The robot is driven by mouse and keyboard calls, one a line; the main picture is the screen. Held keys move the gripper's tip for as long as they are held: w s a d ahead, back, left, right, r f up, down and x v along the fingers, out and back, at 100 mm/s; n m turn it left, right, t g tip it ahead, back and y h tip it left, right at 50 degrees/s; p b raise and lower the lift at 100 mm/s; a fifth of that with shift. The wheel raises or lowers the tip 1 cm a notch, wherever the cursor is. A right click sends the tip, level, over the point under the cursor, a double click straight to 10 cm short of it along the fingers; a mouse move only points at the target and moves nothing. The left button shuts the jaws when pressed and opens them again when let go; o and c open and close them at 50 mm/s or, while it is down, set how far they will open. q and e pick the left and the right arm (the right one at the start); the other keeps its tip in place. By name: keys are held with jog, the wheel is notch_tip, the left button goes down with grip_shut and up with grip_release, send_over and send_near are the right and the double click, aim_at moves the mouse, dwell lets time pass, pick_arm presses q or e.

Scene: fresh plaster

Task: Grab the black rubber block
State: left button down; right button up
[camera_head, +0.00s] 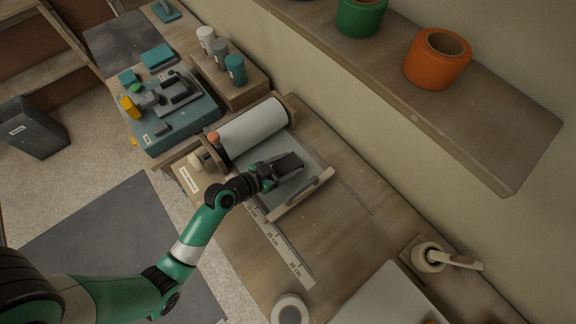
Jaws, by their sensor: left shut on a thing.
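The black rubber block (289,162) is a dark, box-shaped piece over the grey sheet area in front of the white roll. My left gripper (268,174) reaches in from the lower left and is shut on the block's near end. The fingertips are small and partly hidden by the gripper body. I cannot tell whether the block touches the surface below it. My right gripper is not in view.
A white roll (252,128) lies behind the block, and a bar with a handle (301,196) lies to its right. A ruler (277,247) runs along the bench front. A teal machine (178,123) stands at left. A shelf (484,136) overhangs at upper right.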

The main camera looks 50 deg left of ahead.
aim_at(288, 167)
pick_arm(q)
jog(key=shift+r, duration=0.1)
jog(key=r, duration=0.1)
jog(key=r+p, duration=0.1)
jog(key=r, duration=0.2)
jog(key=shift+s+d+r+p, duration=0.2)
jog(key=shift+s+d+p, duration=0.1)
jog(key=shift+p, duration=0.1)
jog(key=s+d+r+p, duration=0.2)
jog(key=s+d+r, duration=0.6)
jog(key=s, duration=0.2)
jog(key=shift+d+r, duration=0.25)
jog(key=shift+d, duration=0.05)
